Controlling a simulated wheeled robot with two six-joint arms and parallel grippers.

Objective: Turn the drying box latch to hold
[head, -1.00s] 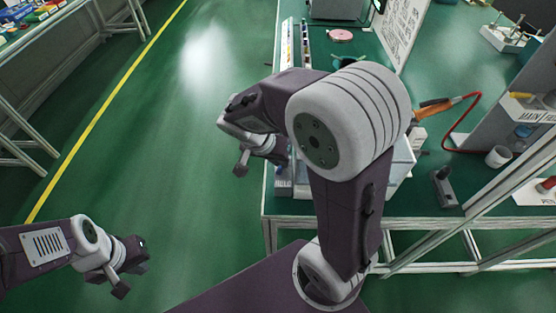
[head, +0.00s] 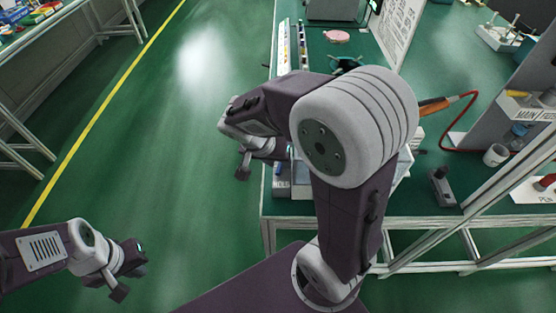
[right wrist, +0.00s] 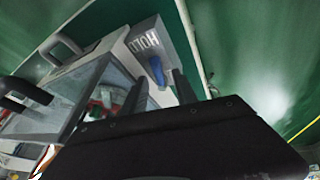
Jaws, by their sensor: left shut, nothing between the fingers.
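The drying box (right wrist: 95,85) shows in the right wrist view as a pale clear-sided box with dark handles. On its end is a grey panel lettered HOLD (right wrist: 142,36) with a blue latch (right wrist: 157,70). My right gripper (right wrist: 160,78) is open, its two dark fingers on either side of the latch's line; I cannot tell whether they touch it. In the head view the box (head: 404,165) is mostly hidden behind my right arm, and my right gripper (head: 243,172) is at its left end. My left gripper (head: 130,280) is shut and empty, low on the left over the floor.
The green bench (head: 420,205) carries a pink disc (head: 336,36), a dark switch block (head: 442,187), a white cup (head: 495,155) and an orange-handled tool (head: 435,106) with a red cable. Open green floor lies left of the bench.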

